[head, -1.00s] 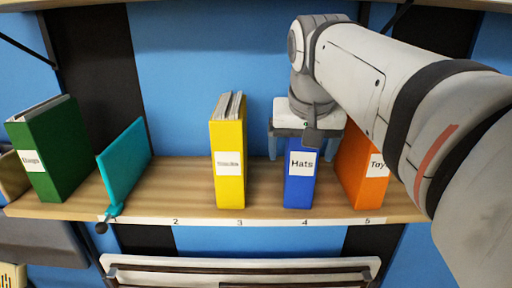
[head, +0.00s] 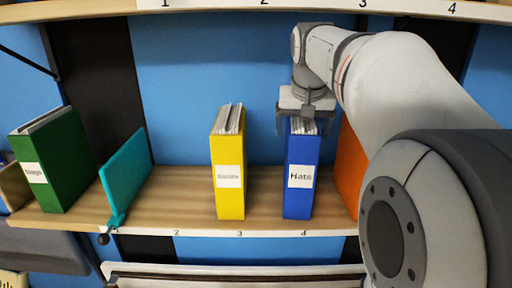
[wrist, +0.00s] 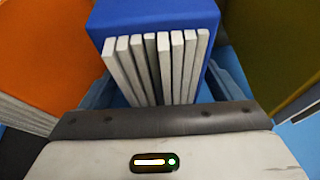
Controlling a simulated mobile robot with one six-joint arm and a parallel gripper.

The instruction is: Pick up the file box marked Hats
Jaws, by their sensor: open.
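The blue file box marked Hats (head: 300,177) stands upright on the shelf above the number 4, papers showing at its top. In the wrist view the blue box (wrist: 155,20) and its papers lie straight ahead. My gripper (head: 305,120) is over the top of the blue box. It is open, with a finger at each side of the box top in the wrist view (wrist: 158,90). Whether the fingers touch the box I cannot tell.
A yellow box (head: 229,180) stands to the left with a gap. An orange box (head: 348,165) stands close on the right, partly hidden by my arm. A teal divider (head: 126,175) and green box (head: 55,165) are farther left. An upper shelf (head: 220,12) runs overhead.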

